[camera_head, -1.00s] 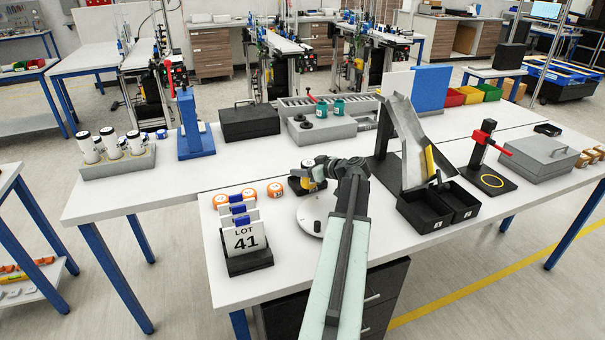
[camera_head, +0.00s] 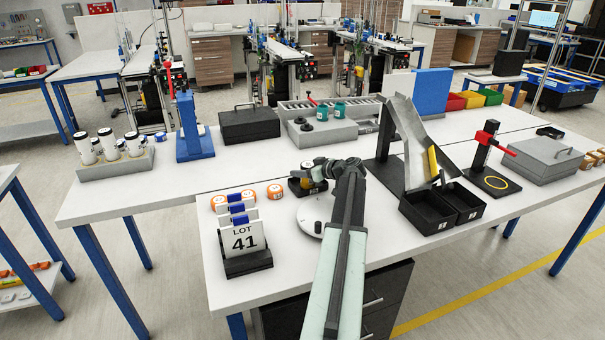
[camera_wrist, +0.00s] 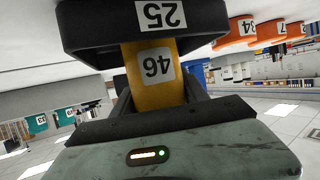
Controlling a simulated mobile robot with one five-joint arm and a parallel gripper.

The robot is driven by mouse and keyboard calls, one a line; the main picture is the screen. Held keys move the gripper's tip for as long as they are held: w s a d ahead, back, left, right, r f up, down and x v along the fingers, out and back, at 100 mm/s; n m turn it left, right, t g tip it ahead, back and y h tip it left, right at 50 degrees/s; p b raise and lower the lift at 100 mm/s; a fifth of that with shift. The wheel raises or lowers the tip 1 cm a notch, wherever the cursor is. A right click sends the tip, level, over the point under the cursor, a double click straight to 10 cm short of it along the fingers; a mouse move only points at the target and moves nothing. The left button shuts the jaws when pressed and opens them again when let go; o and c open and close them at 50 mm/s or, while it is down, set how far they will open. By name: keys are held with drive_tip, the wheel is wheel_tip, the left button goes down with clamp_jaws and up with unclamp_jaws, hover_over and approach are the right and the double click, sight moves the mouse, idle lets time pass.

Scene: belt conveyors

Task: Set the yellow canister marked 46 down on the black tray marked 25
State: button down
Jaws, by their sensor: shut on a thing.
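The yellow canister marked 46 (camera_wrist: 155,78) is upright between the fingers of my gripper (camera_wrist: 160,92) in the wrist view, which is upside down. Its lower end meets the black tray marked 25 (camera_wrist: 150,38); the tray's front wall hides the base, so I cannot tell whether it touches the tray floor. In the head view my gripper (camera_head: 328,170) reaches over the tray (camera_head: 297,187), and the canister (camera_head: 307,170) shows only in small part beside it.
Orange round pieces (camera_head: 274,190) lie left of the tray. A LOT 41 card holder (camera_head: 247,258) stands nearer the front left. A grey round plate (camera_head: 312,216) lies close in front. Black bins (camera_head: 428,214) and a metal chute (camera_head: 412,125) stand to the right.

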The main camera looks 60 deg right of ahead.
drive_tip(key=shift+f, duration=0.2)
drive_tip(key=c, duration=0.6)
unclamp_jaws()
drive_tip(key=shift+r, duration=0.1)
drive_tip(key=shift+r, duration=0.1)
drive_tip(key=shift+s+a+r, duration=0.1)
drive_tip(key=shift+s+r, duration=0.15)
drive_tip(key=p+v, duration=0.4)
drive_tip(key=v, duration=0.7)
drive_tip(key=shift+s+p, duration=0.25)
drive_tip(key=shift+p, duration=0.1)
